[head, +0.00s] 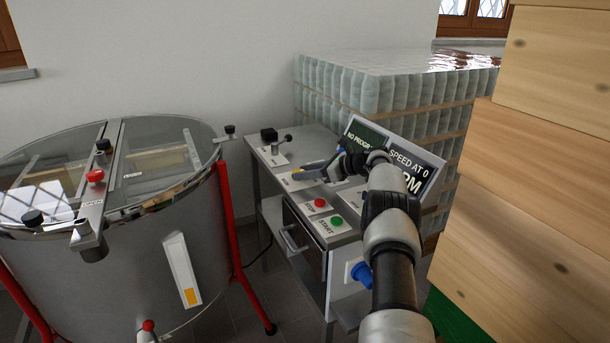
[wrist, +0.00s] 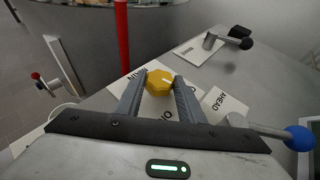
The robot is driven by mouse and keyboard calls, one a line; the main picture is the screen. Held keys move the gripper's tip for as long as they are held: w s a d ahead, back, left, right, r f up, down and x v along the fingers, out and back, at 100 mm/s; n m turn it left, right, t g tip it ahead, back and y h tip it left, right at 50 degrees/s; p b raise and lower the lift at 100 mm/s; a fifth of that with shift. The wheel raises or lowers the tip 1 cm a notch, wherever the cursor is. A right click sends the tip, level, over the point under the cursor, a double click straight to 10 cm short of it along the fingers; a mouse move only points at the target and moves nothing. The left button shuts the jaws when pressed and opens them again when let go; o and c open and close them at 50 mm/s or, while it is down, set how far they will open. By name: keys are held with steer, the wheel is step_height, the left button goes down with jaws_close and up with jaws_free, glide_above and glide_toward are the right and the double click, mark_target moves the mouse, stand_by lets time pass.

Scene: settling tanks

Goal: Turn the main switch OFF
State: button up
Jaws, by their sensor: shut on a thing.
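The main switch is a yellow faceted knob (wrist: 160,82) with a white pointer line, on a white plate in the wrist view. The plate carries partly hidden lettering, including MAIN upside down. My gripper (wrist: 161,88) has its two fingers on either side of the knob and is shut on it. The pointer line slants toward the upper right of the wrist view. In the head view my gripper (head: 303,173) reaches down to the left part of the metal console (head: 270,150), and it mostly hides the knob.
A black-knobbed lever (wrist: 228,38) and a blue-ball lever (wrist: 270,130) stand near the knob. The console also bears a red button (head: 320,203), a green START button (head: 337,220) and tilted displays (head: 410,172). A steel drum (head: 120,260) stands left, stacked jars (head: 400,90) behind, wooden boxes (head: 530,180) right.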

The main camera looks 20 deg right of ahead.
stand_by(0.4)
steer(key=o, duration=1)
steer(key=shift+o, duration=0.2)
steer(key=shift+r, duration=0.1)
steer(key=p+v, duration=0.1)
steer(key=v, duration=1)
steer(key=shift+s+d+r+p, duration=0.1)
steer(key=shift+s+d+p, duration=0.15)
steer(key=shift+s+p, duration=0.15)
